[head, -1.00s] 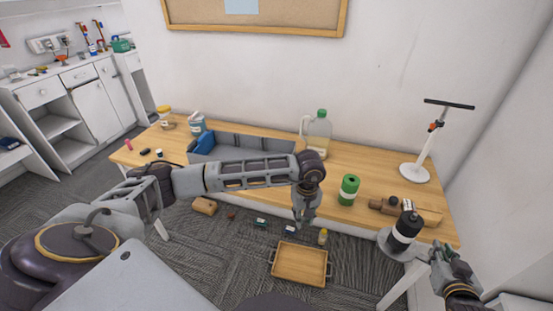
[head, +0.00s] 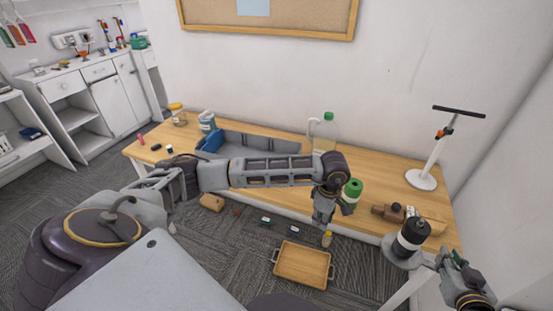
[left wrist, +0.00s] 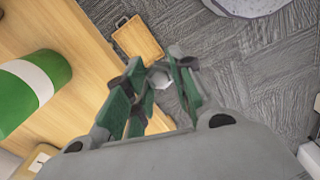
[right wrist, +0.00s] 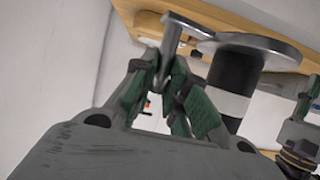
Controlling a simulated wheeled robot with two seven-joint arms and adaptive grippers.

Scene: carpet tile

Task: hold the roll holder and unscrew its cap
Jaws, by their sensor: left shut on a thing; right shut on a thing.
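The roll holder has a grey round base (head: 390,249) and a black roll with a white band (head: 410,238). It is at the table's front right corner; I cannot tell whether it rests there or is lifted. My right gripper (head: 446,258) is shut on the holder's grey arm, seen in the right wrist view (right wrist: 172,45), beside the disc. My left gripper (head: 322,216) is well left of the holder, in front of the table edge. In the left wrist view it is shut on a small grey piece (left wrist: 161,79), likely the cap. The holder's top shows no clear cap.
A white stand (head: 421,178), jug (head: 324,135) and grey bin (head: 260,145) are further back. A wooden tray (head: 302,264) lies on the carpet.

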